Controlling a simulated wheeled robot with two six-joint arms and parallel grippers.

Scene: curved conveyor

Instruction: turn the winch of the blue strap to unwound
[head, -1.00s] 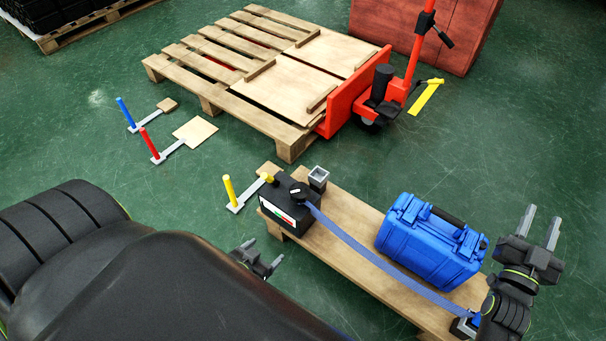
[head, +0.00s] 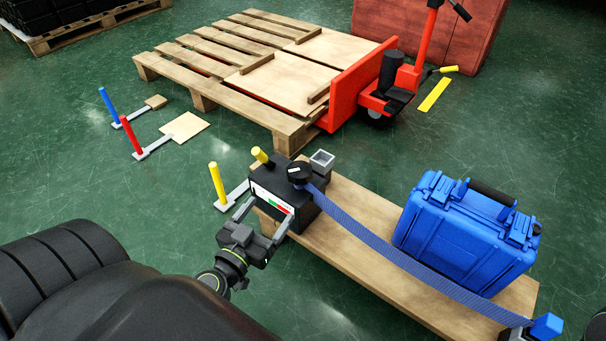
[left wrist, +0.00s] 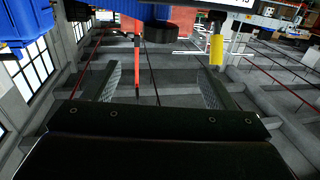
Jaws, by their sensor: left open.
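The winch is a black box (head: 276,203) with a round black knob (head: 300,173) on top and a white, green and red label on its front. A short yellow grip (head: 262,157) stands at its back left. The blue strap (head: 380,246) runs from the winch across the front of the blue case (head: 462,235) to a blue end piece (head: 546,326). My left gripper (head: 268,211) is open and empty at the label side of the box; its right finger appears close to the label. Its spread fingers also show in the left wrist view (left wrist: 160,86). My right gripper is out of view.
The winch and case stand on a wooden board (head: 352,225), with a square grey socket (head: 321,161) behind the knob. Yellow (head: 217,183), red (head: 131,136) and blue (head: 109,107) upright handles stand on floor bars at left. A pallet (head: 215,75) and red pallet jack (head: 360,90) stand behind.

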